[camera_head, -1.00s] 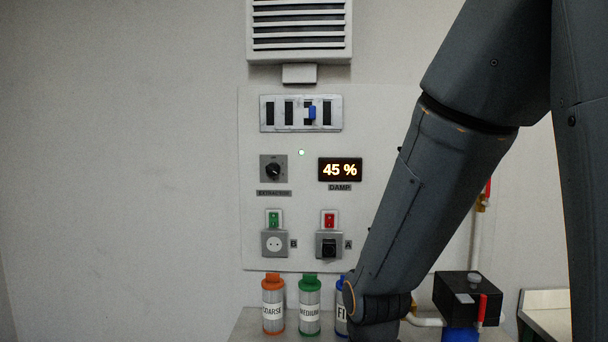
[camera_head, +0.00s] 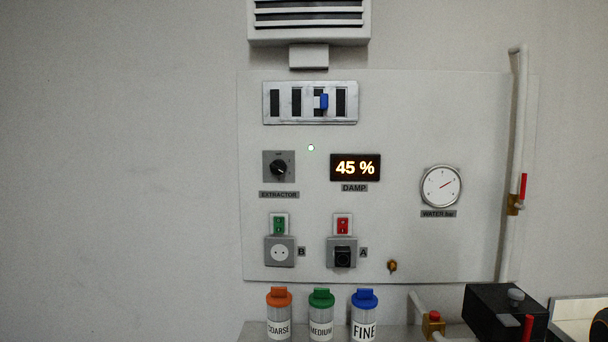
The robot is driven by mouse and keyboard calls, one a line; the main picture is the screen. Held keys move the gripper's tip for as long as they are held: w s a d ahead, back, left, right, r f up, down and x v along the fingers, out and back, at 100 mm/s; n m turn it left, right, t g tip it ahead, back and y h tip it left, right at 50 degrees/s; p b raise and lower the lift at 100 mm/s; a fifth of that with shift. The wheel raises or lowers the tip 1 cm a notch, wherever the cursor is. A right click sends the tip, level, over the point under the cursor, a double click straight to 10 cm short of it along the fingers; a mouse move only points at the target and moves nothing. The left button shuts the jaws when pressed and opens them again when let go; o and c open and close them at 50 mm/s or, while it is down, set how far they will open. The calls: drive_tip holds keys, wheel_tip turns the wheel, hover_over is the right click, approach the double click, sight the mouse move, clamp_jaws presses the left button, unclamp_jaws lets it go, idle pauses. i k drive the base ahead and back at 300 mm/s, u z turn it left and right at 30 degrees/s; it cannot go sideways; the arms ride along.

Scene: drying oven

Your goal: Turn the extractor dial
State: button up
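The extractor dial (camera_head: 279,168) is a black knob on a grey square plate at the left of the wall panel (camera_head: 400,110). The label EXTRACTOR (camera_head: 279,195) is below it. The knob's pointer is too small to read surely. A display (camera_head: 355,168) to its right reads 45 %, over the label DAMP. My gripper is not in view, and nothing covers the dial.
Above are a slotted switch plate (camera_head: 268,103) with a blue slider and a vent (camera_head: 309,38). Below are sockets B (camera_head: 280,252) and A (camera_head: 342,255), then COARSE (camera_head: 279,316), MEDIUM (camera_head: 321,316) and FINE (camera_head: 364,316) bottles. A gauge (camera_head: 441,186) and pipe (camera_head: 518,120) are at right.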

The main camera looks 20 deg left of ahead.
sight(279, 167)
drive_tip(key=k, duration=0.7)
drive_tip(key=u, duration=0.8)
drive_tip(key=i, duration=0.45)
